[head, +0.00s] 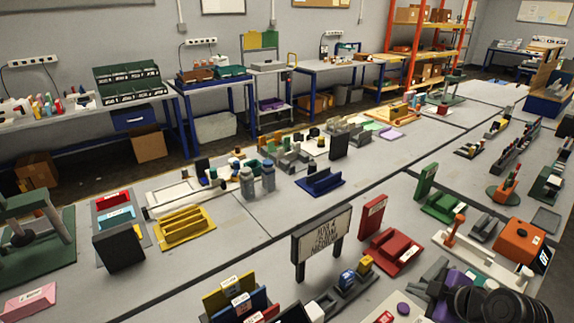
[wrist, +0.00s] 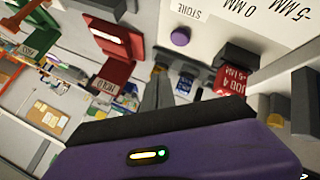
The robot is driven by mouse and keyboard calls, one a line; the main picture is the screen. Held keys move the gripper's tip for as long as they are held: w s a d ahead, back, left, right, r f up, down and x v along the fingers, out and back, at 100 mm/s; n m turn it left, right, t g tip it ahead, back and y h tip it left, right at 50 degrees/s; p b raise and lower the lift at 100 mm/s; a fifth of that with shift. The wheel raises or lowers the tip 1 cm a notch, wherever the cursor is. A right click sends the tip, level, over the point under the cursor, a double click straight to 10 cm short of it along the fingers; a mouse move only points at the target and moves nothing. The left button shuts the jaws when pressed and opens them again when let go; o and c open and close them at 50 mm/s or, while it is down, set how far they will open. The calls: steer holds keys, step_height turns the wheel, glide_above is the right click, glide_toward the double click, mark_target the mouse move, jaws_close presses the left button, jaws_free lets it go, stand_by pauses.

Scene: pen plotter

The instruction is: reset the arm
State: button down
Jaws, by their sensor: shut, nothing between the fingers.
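My arm (head: 490,303) shows as dark rounded links with purple parts at the bottom right of the head view, over the near table. In the wrist view the purple and black hand fills the bottom. My gripper (wrist: 158,78) shows there as dark fingers, shut and empty, pointing up the picture. A purple knob on a white board marked STORE (wrist: 181,37) lies beyond the fingers. A red block labelled JOB 4 (wrist: 233,82) is right of them. I cannot tell how far the fingers are from these. In the head view the fingertips cannot be made out.
A standing JOB 4 sign (head: 323,238), a red holder (head: 391,250), a green holder (head: 444,206) and an orange box (head: 520,243) stand around the arm. A blue rack (head: 320,182) and a yellow rack (head: 185,227) stand farther left. Bare tabletop (head: 270,262) lies left of the sign.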

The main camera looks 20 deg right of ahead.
steer(key=d+r+m+t+h, duration=0.3)
steer(key=r+m+t+h, duration=0.15)
steer(key=r+m, duration=0.3)
steer(key=s+a+m+y, duration=0.1)
steer(key=s+a+y, duration=0.1)
steer(key=s+a, duration=1)
steer(key=s+a+t+y, duration=0.1)
steer(key=s+a+y, duration=0.1)
steer(key=s+a, duration=1.1)
steer(key=s, duration=0.5)
steer(key=shift+s+a+r+m, duration=0.25)
steer(key=shift+a+r+m, duration=0.05)
steer(key=shift+m, duration=0.05)
